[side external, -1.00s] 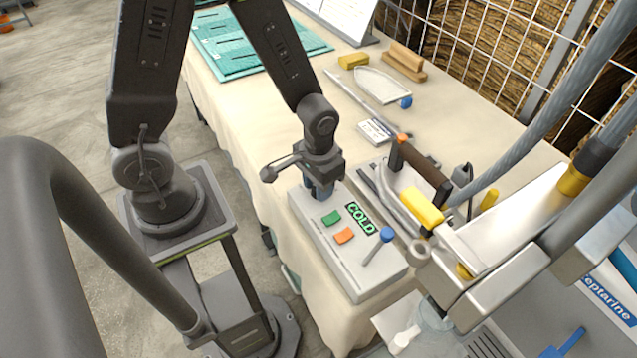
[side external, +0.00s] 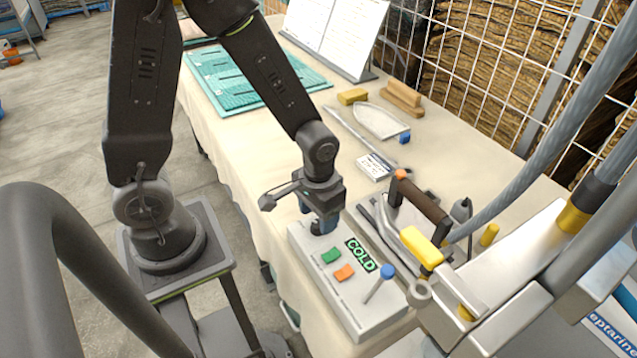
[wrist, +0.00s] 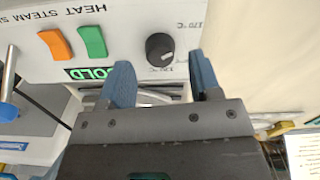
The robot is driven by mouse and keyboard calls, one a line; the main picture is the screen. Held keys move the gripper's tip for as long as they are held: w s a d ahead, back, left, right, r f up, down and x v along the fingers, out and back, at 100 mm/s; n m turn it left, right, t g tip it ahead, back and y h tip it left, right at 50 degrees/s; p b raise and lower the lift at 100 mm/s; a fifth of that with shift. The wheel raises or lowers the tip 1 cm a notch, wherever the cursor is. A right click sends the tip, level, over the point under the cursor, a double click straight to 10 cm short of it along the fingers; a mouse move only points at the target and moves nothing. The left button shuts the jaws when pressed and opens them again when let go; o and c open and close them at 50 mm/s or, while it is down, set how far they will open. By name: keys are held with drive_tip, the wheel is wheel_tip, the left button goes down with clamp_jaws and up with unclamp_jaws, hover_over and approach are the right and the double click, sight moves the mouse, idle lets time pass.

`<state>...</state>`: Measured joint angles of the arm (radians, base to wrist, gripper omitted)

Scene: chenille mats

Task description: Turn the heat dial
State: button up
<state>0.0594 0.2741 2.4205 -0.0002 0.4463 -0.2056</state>
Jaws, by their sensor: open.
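The heat dial (wrist: 160,48) is a round black knob with a pale pointer mark, on the white control panel (wrist: 125,14) with "°C" markings around it. My gripper (wrist: 162,76) is open and empty in the wrist view. Its two blue fingers are spread wider than the knob, one toward each side of it, and appear apart from it.
A green switch (side external: 331,256), an orange switch (side external: 344,273), a lit "COLD" display (side external: 361,254) and a blue-tipped lever (side external: 388,272) are on the panel. An iron-like tool with a brown handle (side external: 423,208) stands close behind.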

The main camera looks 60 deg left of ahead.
sight(318, 223)
wheel_tip(318, 223, up, 12)
drive_tip(key=shift+f, duration=0.2)
drive_tip(key=s+a+r+m+t, duration=0.1)
drive_tip(key=s+r+t, duration=0.4)
drive_tip(key=r, duration=0.5)
drive_tip(key=shift+s+a+r+m+t, duration=0.2)
drive_tip(key=shift+s+a+m+t, duration=0.1)
drive_tip(key=shift+s, duration=0.75)
